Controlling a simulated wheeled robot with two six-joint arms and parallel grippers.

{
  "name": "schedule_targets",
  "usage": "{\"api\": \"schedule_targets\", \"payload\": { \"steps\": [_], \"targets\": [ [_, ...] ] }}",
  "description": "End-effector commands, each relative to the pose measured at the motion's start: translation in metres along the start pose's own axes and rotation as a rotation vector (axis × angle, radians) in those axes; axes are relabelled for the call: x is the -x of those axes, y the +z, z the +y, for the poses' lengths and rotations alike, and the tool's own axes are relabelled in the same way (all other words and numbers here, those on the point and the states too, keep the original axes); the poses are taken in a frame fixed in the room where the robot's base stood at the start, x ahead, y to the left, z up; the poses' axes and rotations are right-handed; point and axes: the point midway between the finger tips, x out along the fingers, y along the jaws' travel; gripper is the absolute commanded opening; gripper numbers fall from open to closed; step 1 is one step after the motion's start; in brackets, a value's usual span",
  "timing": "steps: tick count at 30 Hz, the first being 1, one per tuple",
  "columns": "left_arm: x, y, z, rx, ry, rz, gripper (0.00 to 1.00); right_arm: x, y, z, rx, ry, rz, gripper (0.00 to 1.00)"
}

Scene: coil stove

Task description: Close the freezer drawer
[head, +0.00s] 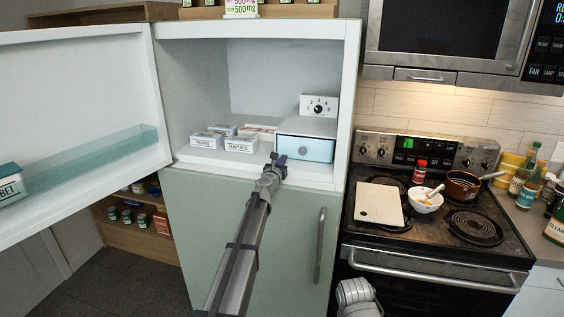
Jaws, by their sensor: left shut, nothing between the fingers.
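The freezer drawer (308,150) has a pale blue front and sits under a grey-white housing at the right of the open fridge compartment. Its front looks close to the housing's front edge; I cannot tell whether a small gap is left. My left gripper (278,158) is shut and empty, with its tips at the left end of the drawer front. I cannot tell whether they touch it, and they hide its left edge. My right gripper is not in view; only a white part of my right arm shows at the bottom.
The fridge door (75,110) stands wide open on the left, with a clear bin. Several small boxes (240,144) lie on the shelf left of the drawer. A dial panel (318,106) stands above the drawer. The stove (440,240) on the right holds a board, bowl and pan.

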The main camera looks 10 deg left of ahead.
Motion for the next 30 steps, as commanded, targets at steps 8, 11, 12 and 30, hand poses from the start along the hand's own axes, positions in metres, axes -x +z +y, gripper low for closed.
{"api": "schedule_targets", "payload": {
  "steps": [8,11,12,30],
  "targets": [
    [-0.007,0.002,0.001,0.003,0.002,-0.001,0.0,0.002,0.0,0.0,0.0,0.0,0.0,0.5],
    [-0.004,0.002,0.001,0.003,0.002,-0.001,0.0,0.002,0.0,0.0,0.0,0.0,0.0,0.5],
    [-0.002,0.002,0.001,0.003,0.002,-0.001,0.0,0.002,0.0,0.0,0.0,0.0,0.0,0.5],
    [0.113,0.002,0.001,0.001,-0.001,-0.002,0.0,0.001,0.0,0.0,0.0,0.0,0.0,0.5]
  ]
}}
